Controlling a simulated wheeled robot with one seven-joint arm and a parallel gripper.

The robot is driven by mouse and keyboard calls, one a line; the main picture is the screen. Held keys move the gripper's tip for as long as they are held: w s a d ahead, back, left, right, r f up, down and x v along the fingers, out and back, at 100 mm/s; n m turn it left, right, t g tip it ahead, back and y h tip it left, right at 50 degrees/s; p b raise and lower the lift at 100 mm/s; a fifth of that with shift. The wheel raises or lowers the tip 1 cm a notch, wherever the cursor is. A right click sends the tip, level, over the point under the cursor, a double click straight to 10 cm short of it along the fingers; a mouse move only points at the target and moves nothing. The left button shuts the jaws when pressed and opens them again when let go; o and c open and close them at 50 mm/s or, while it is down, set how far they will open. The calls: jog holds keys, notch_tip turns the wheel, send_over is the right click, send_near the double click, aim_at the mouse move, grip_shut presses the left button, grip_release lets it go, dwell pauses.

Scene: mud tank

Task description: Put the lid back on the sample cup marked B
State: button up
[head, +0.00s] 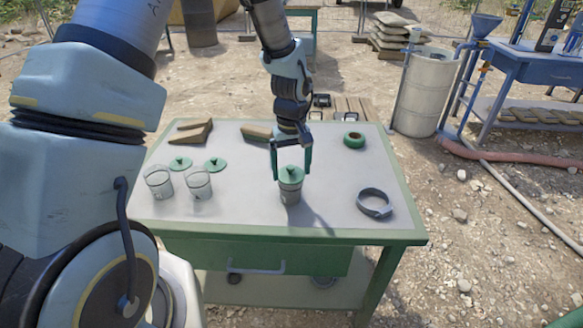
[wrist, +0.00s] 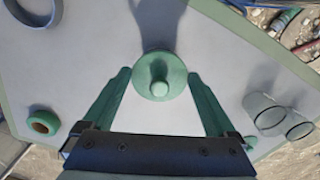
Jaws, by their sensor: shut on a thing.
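A green knobbed lid (head: 290,175) sits at the top of a grey sample cup (head: 290,192) on the bench; whether it is fully seated is not clear. My gripper (head: 291,178) has its two green fingers on either side of this lid and is shut on it. In the wrist view the lid (wrist: 160,76) lies between the fingertips (wrist: 158,73) and hides the cup. Two open clear cups (head: 159,182) (head: 198,183) stand at the left, with two green lids (head: 180,163) (head: 215,165) lying flat behind them. The cup marks are too small to read.
The bench top (head: 330,215) carries a green tape roll (head: 354,139) at the back right, a grey ring clamp (head: 374,203) at the right, and brown wedge blocks (head: 194,132) (head: 257,132) at the back. Bare surface lies between the middle cup and the ring clamp.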

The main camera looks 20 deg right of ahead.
dwell(0.4)
jog(key=o, duration=0.9)
jog(key=shift+o, duration=0.2)
jog(key=shift+r+p, duration=2.6)
jog(key=shift+r, duration=0.9)
jog(key=shift+c, duration=0.2)
grip_shut()
